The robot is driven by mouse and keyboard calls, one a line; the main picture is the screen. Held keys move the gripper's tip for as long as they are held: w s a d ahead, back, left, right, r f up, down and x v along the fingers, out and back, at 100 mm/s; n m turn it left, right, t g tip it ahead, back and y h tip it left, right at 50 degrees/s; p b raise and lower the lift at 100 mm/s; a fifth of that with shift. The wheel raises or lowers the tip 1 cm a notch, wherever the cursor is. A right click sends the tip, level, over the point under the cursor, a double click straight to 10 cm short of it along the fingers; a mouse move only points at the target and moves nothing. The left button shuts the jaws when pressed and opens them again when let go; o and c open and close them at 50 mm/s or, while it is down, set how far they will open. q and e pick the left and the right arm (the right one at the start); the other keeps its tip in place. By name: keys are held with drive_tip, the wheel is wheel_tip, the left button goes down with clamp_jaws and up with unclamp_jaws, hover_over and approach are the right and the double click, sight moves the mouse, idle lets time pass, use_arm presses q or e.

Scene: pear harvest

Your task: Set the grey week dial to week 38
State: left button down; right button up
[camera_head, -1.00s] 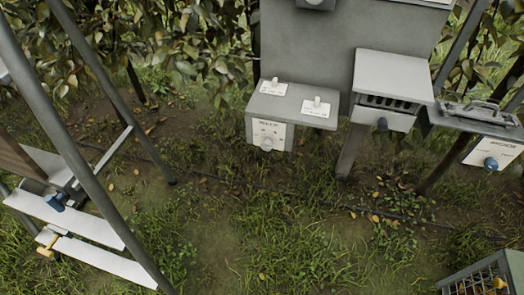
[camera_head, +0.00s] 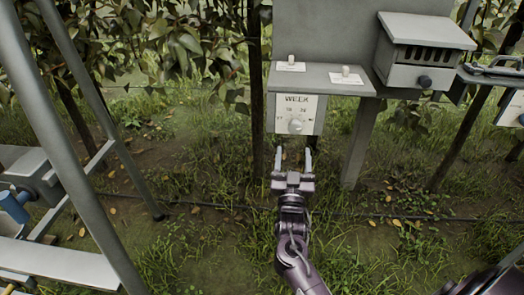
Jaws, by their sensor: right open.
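The grey week dial (camera_head: 296,126) is a round knob low on a white plate (camera_head: 310,104) marked "WEEK", on the front of a grey box (camera_head: 330,75). Small numbers arc above the knob; they are too small to read surely, and the dial's setting cannot be told. My right gripper (camera_head: 293,158) is open and empty, just below the dial in the picture, with its two fingers pointing up towards it. A gap shows between the fingertips and the knob. My left gripper is not in view.
Two small upright pegs on white labels stand on the box top (camera_head: 320,73). A slatted grey box (camera_head: 422,55) with a dark knob is to the right. A grey post (camera_head: 360,145) stands beside the gripper. Grey frame legs (camera_head: 65,140) fill the left. Grass lies below.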

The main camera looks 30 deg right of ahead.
sight(295, 131)
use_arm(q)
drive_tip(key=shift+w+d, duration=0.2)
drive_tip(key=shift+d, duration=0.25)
use_arm(e)
drive_tip(key=x, duration=0.8)
drive_tip(key=shift+s+d, duration=0.1)
drive_tip(key=shift+c, duration=0.3)
drive_tip(key=c, duration=0.9)
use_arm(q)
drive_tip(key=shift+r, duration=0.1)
use_arm(e)
drive_tip(key=shift+c, duration=0.2)
